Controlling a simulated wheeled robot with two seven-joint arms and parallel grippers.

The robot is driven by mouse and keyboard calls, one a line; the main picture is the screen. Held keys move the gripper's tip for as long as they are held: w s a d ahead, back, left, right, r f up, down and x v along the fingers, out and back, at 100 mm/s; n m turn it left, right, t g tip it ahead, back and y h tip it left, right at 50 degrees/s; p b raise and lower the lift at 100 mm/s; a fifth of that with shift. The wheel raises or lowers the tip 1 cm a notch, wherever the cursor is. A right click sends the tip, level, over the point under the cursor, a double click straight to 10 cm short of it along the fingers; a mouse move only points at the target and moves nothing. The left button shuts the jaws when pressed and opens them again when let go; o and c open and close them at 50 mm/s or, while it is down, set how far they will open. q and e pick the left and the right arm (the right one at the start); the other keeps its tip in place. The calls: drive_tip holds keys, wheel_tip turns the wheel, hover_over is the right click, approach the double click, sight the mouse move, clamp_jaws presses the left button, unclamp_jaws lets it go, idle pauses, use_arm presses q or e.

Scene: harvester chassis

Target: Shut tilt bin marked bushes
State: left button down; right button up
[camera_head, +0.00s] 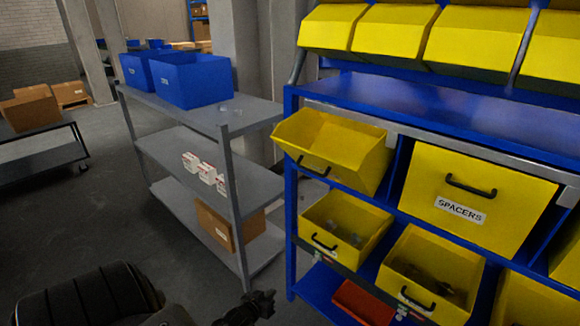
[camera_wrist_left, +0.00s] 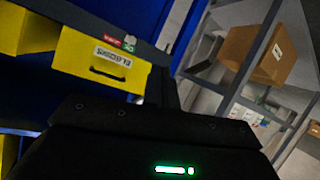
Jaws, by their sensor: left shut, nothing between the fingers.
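A yellow tilt bin (camera_head: 335,150) at the upper left of the blue rack is tipped forward and open, with a black handle on its front. No label shows on it, and no readable "bushes" mark appears in either view. The bin beside it, marked SPACERS (camera_head: 478,200), stands closed. My left gripper (camera_head: 262,304) is at the bottom of the head view, shut and empty, below and left of the tipped bin and apart from it. In the left wrist view a yellow bin (camera_wrist_left: 85,72) carries an upside-down label that seems to read ELBOWS. My right gripper is not in view.
The blue rack (camera_head: 290,200) holds open yellow bins (camera_head: 335,245) (camera_head: 415,300) and a red bin (camera_head: 362,302) lower down. A grey shelf unit (camera_head: 185,105) with blue crates (camera_head: 190,82) and a cardboard box (camera_head: 222,228) stands left of it.

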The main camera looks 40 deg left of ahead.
use_arm(q)
drive_tip(key=w+a+r+n+t, duration=0.2)
drive_tip(key=r+t, duration=0.1)
drive_tip(key=r, duration=0.7)
drive_tip(key=w+a+r+n+t+b, duration=0.1)
drive_tip(key=w+a+r+n+t, duration=0.15)
drive_tip(key=r, duration=0.75)
drive_tip(key=w+a+r+n+t, duration=0.1)
drive_tip(key=w+r+n+t, duration=0.2)
drive_tip(key=r, duration=0.7)
drive_tip(key=s+d+r+n+t+h, duration=0.2)
drive_tip(key=s+r+n+t, duration=0.2)
drive_tip(key=r, duration=0.6)
drive_tip(key=shift+s+d+n+t+h, duration=0.3)
drive_tip(key=shift+n+t+h, duration=0.1)
drive_tip(key=shift+n+t, duration=0.15)
drive_tip(key=p, duration=0.5)
approach(294, 148)
drive_tip(key=x, duration=0.5)
drive_tip(key=shift+a+r, duration=0.1)
drive_tip(key=shift+a, duration=0.05)
drive_tip(key=shift+w+r+p, duration=0.4)
drive_tip(key=shift+w, duration=0.4)
drive_tip(key=shift+r, duration=0.1)
